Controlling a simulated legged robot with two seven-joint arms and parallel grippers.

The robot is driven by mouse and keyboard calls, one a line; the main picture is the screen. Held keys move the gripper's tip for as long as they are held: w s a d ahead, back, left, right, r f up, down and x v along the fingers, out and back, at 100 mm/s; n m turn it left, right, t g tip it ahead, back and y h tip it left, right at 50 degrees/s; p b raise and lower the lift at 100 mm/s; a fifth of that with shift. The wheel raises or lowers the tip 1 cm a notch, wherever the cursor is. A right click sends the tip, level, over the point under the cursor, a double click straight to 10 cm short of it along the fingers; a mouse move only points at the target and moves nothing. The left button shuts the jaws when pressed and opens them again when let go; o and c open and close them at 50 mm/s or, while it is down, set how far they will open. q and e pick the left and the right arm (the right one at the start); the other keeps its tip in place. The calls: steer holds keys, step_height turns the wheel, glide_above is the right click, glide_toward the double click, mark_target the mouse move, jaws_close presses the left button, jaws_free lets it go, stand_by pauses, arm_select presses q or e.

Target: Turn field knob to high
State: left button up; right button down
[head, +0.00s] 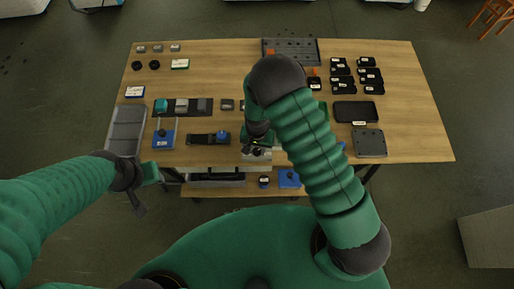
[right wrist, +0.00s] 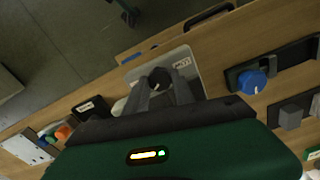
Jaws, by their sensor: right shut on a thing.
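A black knob (right wrist: 159,78) sits on a light grey plate (right wrist: 188,56) with a small printed label, seen in the right wrist view. My right gripper (right wrist: 166,86) is shut on this knob, with a grey finger on each side of it. In the head view my right gripper (head: 256,141) is over the pale plate (head: 257,156) near the table's front edge, and my arm and gripper hide part of the plate. The knob's pointer and the label wording cannot be read. My left gripper (head: 141,193) hangs in front of the table's left front corner, away from the knob.
A blue knob on a dark base (right wrist: 253,82) stands beside the plate. The wooden table (head: 222,72) also holds a grey tray (head: 126,131), a blue block (head: 163,140), several black bins (head: 371,76) and a dark grey plate (head: 369,143).

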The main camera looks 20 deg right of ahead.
mark_target(256, 151)
steer(key=shift+s+a+m, duration=0.1)
steer(key=shift+m, duration=0.2)
steer(key=c, duration=1.3)
jaws_free()
steer(key=shift+r, duration=0.1)
step_height(256, 151, up, 17)
steer(key=shift+f+b, duration=0.15)
steer(key=shift+b, duration=0.3)
